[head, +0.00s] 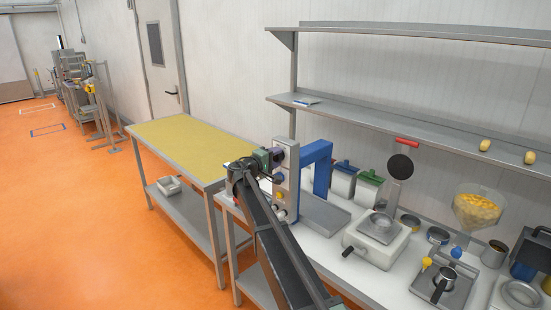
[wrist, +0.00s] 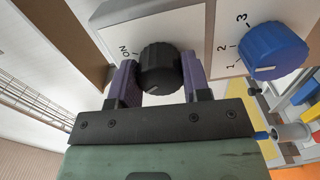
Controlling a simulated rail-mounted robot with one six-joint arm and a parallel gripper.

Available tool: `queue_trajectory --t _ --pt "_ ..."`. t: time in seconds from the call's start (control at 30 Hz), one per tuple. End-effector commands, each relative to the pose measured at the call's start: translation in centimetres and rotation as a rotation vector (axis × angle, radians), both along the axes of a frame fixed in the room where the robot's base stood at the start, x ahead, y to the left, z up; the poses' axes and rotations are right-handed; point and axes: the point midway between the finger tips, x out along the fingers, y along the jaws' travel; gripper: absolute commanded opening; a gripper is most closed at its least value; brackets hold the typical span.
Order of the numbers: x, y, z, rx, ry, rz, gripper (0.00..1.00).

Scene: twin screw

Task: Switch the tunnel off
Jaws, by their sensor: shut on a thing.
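In the wrist view, a black ribbed knob (wrist: 158,66) sits on a white panel (wrist: 180,25) marked "ON" at the knob's upper left. My gripper (wrist: 157,80) has a purple finger on each side of the knob and is shut on it. I cannot make out a pointer mark on the knob. A blue knob (wrist: 272,50) marked 1, 2, 3 sits on another panel to its right. In the head view, my gripper (head: 279,156) is at the upper part of the grey control box of the tunnel, which has a blue arch (head: 321,165). The black knob is hidden there.
A yellow-topped table (head: 185,145) stands left of the tunnel. Metal shelves (head: 400,122) run along the wall above.

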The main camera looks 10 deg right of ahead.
Motion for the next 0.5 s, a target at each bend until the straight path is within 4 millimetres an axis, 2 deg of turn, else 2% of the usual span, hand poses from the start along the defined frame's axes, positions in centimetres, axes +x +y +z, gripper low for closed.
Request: queue_trajectory --t 0.37,0.4,0.5 --pt "-0.05 0.02 -0.02 -0.003 0.004 0.000 0.20" --pt "-0.04 0.03 -0.02 -0.003 0.004 0.000 0.48" --pt "-0.03 0.01 -0.02 -0.003 0.004 0.000 0.64"
